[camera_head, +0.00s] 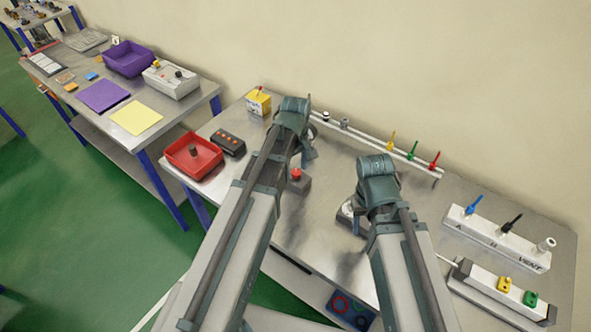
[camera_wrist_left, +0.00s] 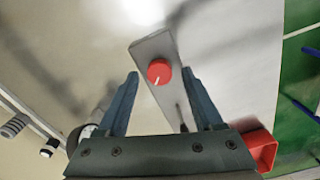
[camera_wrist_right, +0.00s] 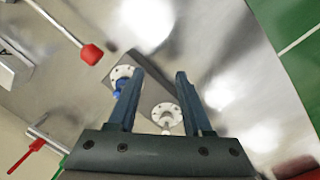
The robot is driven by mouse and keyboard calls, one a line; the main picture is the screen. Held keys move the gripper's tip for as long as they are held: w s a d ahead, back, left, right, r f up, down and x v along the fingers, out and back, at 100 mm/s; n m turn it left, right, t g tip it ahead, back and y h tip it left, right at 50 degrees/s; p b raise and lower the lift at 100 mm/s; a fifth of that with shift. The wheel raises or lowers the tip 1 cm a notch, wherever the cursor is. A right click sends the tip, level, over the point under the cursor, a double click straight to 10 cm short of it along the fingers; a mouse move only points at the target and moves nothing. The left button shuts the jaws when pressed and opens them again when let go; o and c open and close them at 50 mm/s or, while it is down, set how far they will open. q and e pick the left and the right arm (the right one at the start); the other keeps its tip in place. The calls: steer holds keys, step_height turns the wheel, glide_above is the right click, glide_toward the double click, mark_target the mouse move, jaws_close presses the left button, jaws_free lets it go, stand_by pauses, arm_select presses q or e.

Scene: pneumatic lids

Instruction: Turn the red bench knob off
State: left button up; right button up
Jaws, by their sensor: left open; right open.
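The red bench knob (camera_head: 296,174) sits on a small grey block on the bench, just below my left gripper (camera_head: 308,152). In the left wrist view the round red knob (camera_wrist_left: 159,71) carries a short white mark near its lower edge. It appears between the tips of my open left gripper (camera_wrist_left: 160,76); I see no contact, and the height gap is unclear. My right gripper (camera_wrist_right: 160,74) is open and empty above a dark plate with a blue-handled round fitting (camera_wrist_right: 122,83) and a white-handled one (camera_wrist_right: 167,116). My right arm partly hides that plate in the head view.
A red bin (camera_head: 193,161), a black button box (camera_head: 228,143) and a yellow box (camera_head: 258,102) stand left of the knob. A rail with yellow, green and red levers (camera_head: 413,150) runs along the back. A white valve block (camera_head: 490,240) stands at right.

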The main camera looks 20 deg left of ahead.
arm_select(q)
jaws_close()
stand_by(0.4)
steer(key=m, duration=0.8)
steer(key=shift+w+d+m, duration=0.1)
steer(key=shift+d+m, duration=0.05)
steer(key=shift+m, duration=0.15)
steer(key=m, duration=0.4)
steer(key=shift+d+m, duration=0.1)
steer(key=shift+m, duration=0.2)
steer(key=m, duration=0.4)
steer(key=shift+m, duration=0.3)
